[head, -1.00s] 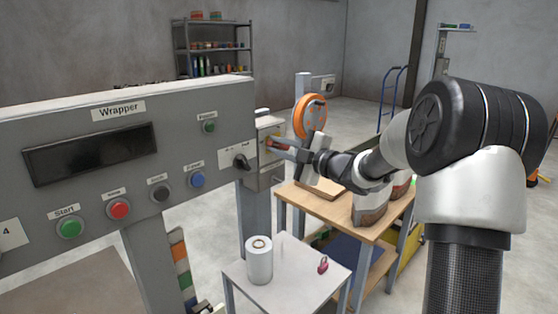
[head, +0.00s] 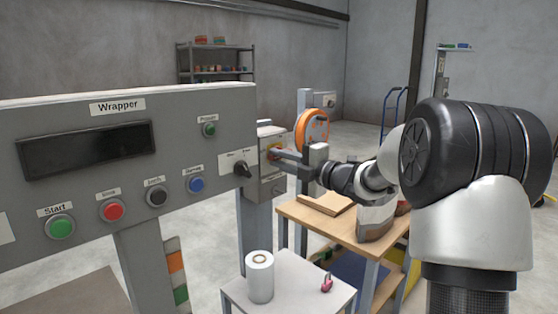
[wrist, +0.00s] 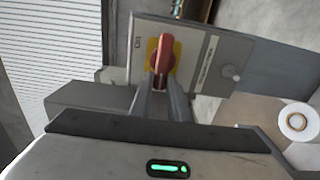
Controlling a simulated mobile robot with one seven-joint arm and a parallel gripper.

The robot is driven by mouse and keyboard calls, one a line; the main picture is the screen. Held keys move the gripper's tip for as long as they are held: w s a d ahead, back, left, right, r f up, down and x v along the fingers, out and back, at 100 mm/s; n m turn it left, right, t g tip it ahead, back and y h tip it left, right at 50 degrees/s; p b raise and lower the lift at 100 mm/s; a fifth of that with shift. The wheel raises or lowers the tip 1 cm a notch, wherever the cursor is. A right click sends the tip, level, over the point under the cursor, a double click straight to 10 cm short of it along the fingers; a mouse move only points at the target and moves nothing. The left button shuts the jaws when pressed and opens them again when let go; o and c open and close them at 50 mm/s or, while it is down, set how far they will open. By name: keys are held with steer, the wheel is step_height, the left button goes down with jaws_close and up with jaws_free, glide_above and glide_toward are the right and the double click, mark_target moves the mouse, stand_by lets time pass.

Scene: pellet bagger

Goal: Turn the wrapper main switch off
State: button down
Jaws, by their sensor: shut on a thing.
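The wrapper main switch is a red rotary handle (wrist: 163,53) on a yellow plate, fixed to a grey switch box (wrist: 205,60) in the wrist view. In the head view the switch box (head: 270,185) stands just right of the Wrapper panel, with the handle mostly hidden by my gripper. My gripper (head: 283,154) reaches it from the right. In the wrist view my gripper's fingers (wrist: 165,98) are shut on the near end of the red handle. The handle lies nearly in line with the fingers, slightly tilted.
The Wrapper panel (head: 120,165) with several buttons and a black selector knob (head: 243,169) stands close left of my gripper. Below are a small table (head: 300,285) with a white roll (head: 260,277) and a pink padlock (head: 326,283). A wooden bench (head: 330,222) stands behind.

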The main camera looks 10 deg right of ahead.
steer(key=shift+w+d+r, duration=0.15)
steer(key=shift+w+d, duration=0.05)
steer(key=shift+d, duration=0.35)
steer(key=c, duration=1.9)
jaws_free()
steer(key=shift+o, duration=1.1)
steer(key=shift+w+d, duration=0.1)
steer(key=p+v, duration=0.2)
steer(key=v, duration=1.5)
steer(key=shift+s, duration=0.25)
